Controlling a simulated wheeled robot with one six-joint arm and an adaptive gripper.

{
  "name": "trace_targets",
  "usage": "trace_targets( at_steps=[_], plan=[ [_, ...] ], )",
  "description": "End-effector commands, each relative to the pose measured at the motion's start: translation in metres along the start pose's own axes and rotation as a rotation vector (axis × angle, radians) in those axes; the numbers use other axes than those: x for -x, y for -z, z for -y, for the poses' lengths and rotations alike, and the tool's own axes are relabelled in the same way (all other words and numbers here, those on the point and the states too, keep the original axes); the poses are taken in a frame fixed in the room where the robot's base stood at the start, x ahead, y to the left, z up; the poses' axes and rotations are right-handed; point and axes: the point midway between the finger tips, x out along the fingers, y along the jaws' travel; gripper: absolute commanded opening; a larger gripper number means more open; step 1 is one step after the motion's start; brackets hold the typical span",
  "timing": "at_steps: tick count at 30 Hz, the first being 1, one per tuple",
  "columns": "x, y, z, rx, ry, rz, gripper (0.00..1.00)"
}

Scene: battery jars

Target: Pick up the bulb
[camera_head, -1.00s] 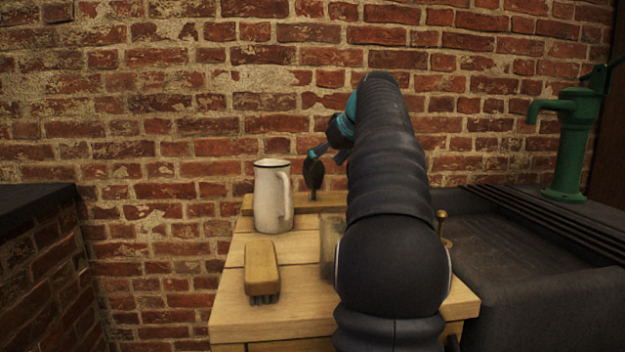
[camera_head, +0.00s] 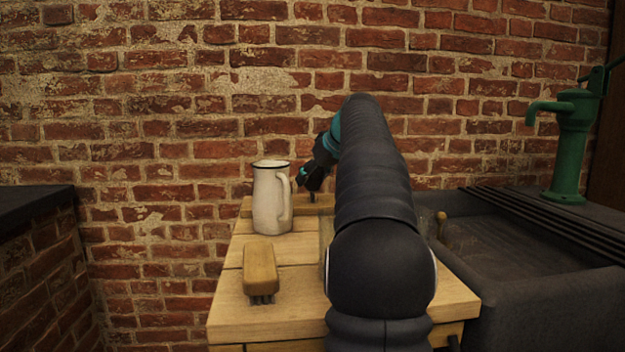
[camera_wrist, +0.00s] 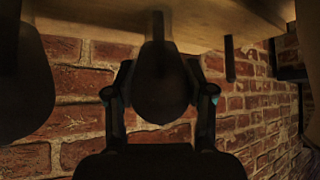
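The bulb (camera_wrist: 160,90) is a dark, rounded shape on a narrow stem in the wrist view, at the middle, beside the underlit wooden board. It lies between the two fingers of my gripper (camera_wrist: 159,66). The fingers look open, with brick showing between their lower parts and the bulb; contact at the tips is too dark to judge. In the head view my gripper (camera_head: 313,180) is behind the white jug's right side, pointing down-left at the back rail. It hides the bulb's body there; a small dark base shows below it on the rail.
A white jug (camera_head: 270,200) stands close to the left of my gripper. A wooden brush (camera_head: 261,268) lies at the table's front. A clear jar (camera_head: 326,235) is mostly hidden by my arm. A dark sink (camera_head: 510,240) with a green pump (camera_head: 570,140) is at right.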

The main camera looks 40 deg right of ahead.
Motion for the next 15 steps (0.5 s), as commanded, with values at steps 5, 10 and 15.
trace_targets(
  at_steps=[5,10,15],
  plan=[
    [-0.0003,-0.0002,0.0000,0.000,0.000,0.001,0.33],
    [0.0005,0.0007,0.0000,0.000,0.001,0.001,0.33],
    [0.0079,0.0085,-0.0002,0.001,0.001,0.000,0.33]
  ],
)
